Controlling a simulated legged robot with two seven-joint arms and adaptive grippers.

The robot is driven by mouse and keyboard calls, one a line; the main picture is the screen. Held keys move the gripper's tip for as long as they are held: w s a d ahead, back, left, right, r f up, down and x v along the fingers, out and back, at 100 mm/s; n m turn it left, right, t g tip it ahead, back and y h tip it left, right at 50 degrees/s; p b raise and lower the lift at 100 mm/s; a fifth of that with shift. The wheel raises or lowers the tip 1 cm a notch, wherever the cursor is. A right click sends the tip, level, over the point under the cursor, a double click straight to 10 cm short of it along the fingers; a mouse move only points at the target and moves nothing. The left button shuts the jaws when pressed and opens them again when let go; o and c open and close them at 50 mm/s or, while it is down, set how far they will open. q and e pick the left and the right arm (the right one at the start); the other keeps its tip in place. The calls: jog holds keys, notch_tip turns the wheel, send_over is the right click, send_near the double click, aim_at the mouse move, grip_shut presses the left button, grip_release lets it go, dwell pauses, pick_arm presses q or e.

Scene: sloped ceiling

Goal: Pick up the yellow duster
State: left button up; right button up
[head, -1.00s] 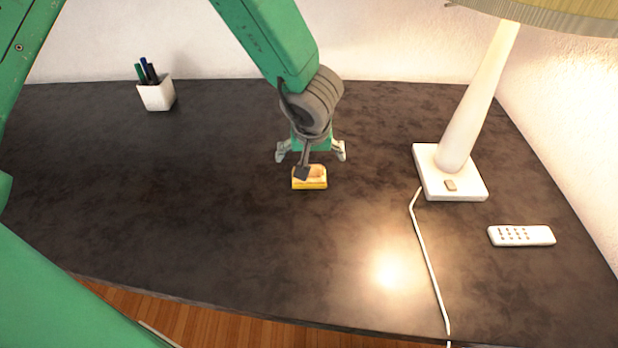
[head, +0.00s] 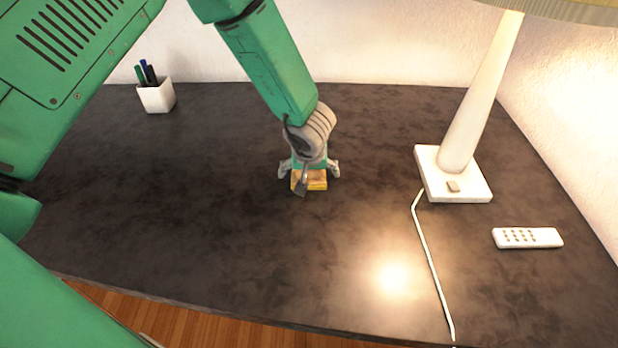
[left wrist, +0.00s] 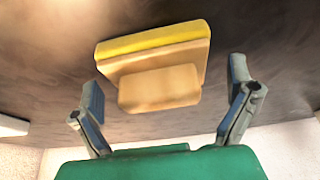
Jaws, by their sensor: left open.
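The yellow duster (head: 316,183) lies on the dark desk, partly hidden behind my left wrist in the head view. In the left wrist view the duster (left wrist: 155,42) shows a yellow edge, a tan body and a raised tan block handle (left wrist: 160,88). My left gripper (head: 309,174) is low over the duster, with one finger on each side of it. In the left wrist view the open fingers (left wrist: 168,100) stand apart from the duster, and nothing is held. My right gripper is not in view.
A white lamp (head: 470,110) stands to the right on a square base, its cord (head: 428,260) running to the front edge. A white remote (head: 527,238) lies at the far right. A white pen cup (head: 157,97) stands at the back left. The desk's left and middle front are clear.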

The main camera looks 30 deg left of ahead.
pick_arm(q)
jog(key=shift+d+r, duration=0.1)
jog(key=shift+d, duration=0.05)
jog(key=shift+c, duration=0.9)
jog(key=c, duration=1.1)
jog(key=shift+r, duration=0.2)
notch_tip(320, 180, up, 10)
jog(key=p, duration=0.3)
jog(key=shift+f, duration=0.25)
